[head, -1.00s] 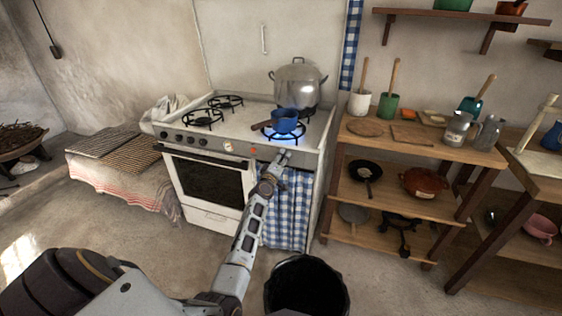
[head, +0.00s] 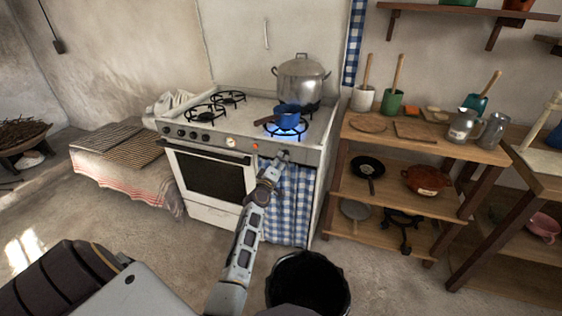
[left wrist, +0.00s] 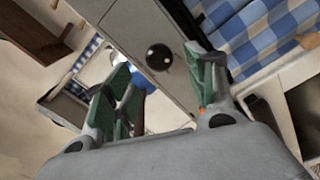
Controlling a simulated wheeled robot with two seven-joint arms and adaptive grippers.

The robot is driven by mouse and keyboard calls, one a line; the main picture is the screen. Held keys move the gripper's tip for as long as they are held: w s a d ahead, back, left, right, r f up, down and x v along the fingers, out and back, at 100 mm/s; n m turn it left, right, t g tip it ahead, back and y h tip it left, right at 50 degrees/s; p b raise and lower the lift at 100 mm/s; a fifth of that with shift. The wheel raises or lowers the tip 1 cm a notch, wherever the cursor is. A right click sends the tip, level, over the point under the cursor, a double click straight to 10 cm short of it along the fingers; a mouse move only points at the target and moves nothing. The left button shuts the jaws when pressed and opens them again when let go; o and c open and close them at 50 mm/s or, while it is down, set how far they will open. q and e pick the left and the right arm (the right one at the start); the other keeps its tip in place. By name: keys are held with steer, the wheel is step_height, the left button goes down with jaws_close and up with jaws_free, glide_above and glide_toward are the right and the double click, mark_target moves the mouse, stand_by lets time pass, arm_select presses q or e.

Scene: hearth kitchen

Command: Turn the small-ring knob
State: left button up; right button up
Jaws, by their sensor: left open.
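The white stove (head: 222,207) stands against the wall with a row of dark knobs (head: 181,133) on its front panel. My left gripper (head: 283,156) is at the right end of that panel, below the lit front right burner. In the left wrist view, my open left gripper (left wrist: 160,85) has its green-padded fingers on either side of a round black knob (left wrist: 159,57). The knob appears beyond the fingertips, and I cannot tell whether they touch it. No ring label on it is readable. My right gripper is not in view.
A blue saucepan (head: 288,116) sits over the blue flame (head: 286,133), with a large steel pot (head: 301,78) behind it. A checked blue curtain (head: 289,205) hangs below the panel. A black bucket (head: 337,276) stands on the floor in front. Wooden shelves (head: 395,205) are at right.

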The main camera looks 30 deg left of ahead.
arm_select(q)
steer(key=shift+v, duration=0.85)
